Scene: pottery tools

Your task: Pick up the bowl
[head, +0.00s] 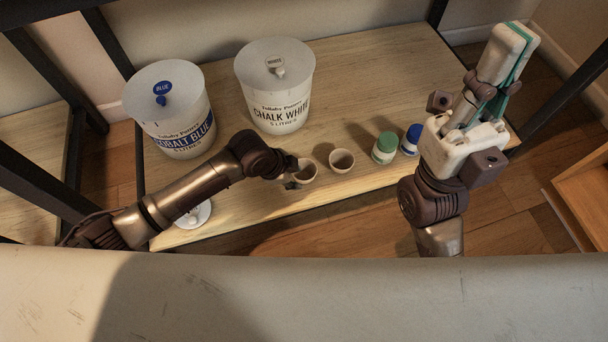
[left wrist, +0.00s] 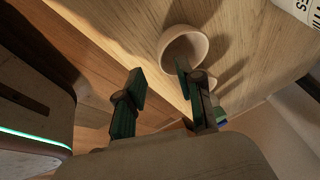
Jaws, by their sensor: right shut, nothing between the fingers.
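Two small beige bowls stand on the wooden shelf in the head view, one at my left gripper (head: 304,173) and another just right of it (head: 341,160). My left gripper (head: 287,175) is at the left rim of the nearer bowl. In the left wrist view one bowl (left wrist: 184,46) shows its open mouth. The left gripper's dark green fingers (left wrist: 160,72) are spread apart. One fingertip overlaps the bowl's rim, and the other is clear of it. I cannot tell whether they touch. My right gripper (head: 514,58) is raised at the right, shut and empty.
A cobalt blue bucket (head: 172,115) and a chalk white bucket (head: 276,90) stand behind on the shelf (head: 390,70). Green-lidded (head: 385,148) and blue-lidded (head: 411,140) jars stand right of the bowls. A white round object (head: 196,214) lies beneath my left arm. Dark posts frame the shelf.

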